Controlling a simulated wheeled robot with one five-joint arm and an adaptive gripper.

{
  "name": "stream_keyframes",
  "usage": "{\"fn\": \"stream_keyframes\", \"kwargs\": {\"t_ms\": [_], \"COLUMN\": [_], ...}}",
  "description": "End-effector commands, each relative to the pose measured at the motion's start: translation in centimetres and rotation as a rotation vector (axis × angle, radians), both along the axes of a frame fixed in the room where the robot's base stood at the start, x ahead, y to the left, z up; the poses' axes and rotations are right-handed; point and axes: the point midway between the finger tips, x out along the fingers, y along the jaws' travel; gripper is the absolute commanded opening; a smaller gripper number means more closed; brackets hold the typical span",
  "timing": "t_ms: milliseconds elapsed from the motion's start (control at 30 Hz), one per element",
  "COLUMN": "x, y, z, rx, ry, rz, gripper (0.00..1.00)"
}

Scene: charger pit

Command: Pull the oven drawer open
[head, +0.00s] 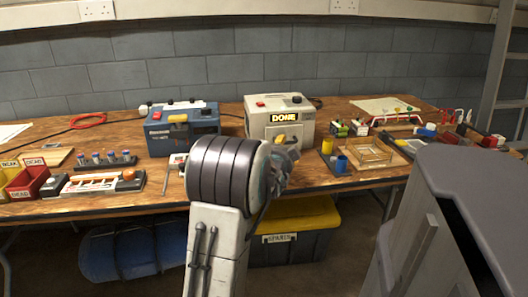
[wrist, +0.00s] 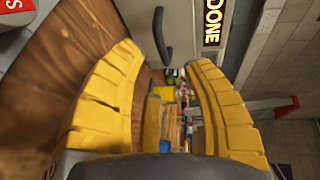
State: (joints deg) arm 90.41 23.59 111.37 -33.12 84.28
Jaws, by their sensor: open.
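The oven (head: 262,112) is most likely the beige box with the yellow DONE sign, standing at the back middle of the bench. My arm hides much of its lower front in the head view. In the wrist view its pale front (wrist: 187,22) carries a curved black handle (wrist: 161,37), with the DONE sign (wrist: 213,22) to the right. My gripper (wrist: 165,58) is open, with its yellow fingers spread wide. The handle shows between the fingertips, nothing is held, and I cannot tell whether they touch it. I see no clear gap at the drawer.
A blue box (head: 182,130) stands left of the oven. A tube rack (head: 103,160) and red bin (head: 28,182) are further left. A wooden tray (head: 368,155) and small cups lie to the right. A lidded crate (head: 290,245) sits below the bench.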

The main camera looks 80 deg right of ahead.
Motion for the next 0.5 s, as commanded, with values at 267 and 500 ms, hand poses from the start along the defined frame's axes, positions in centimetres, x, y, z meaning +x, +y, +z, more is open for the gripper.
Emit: {"fn": "stream_keyframes", "kwargs": {"t_ms": [267,500], "x": [-0.8,-0.8], "y": [-2.1,-4.8], "z": [-0.6,-1.2], "rx": [-0.009,-0.008], "ry": [-0.012,-0.011], "rz": [-0.015,-0.014], "gripper": [0.45,0.45]}}
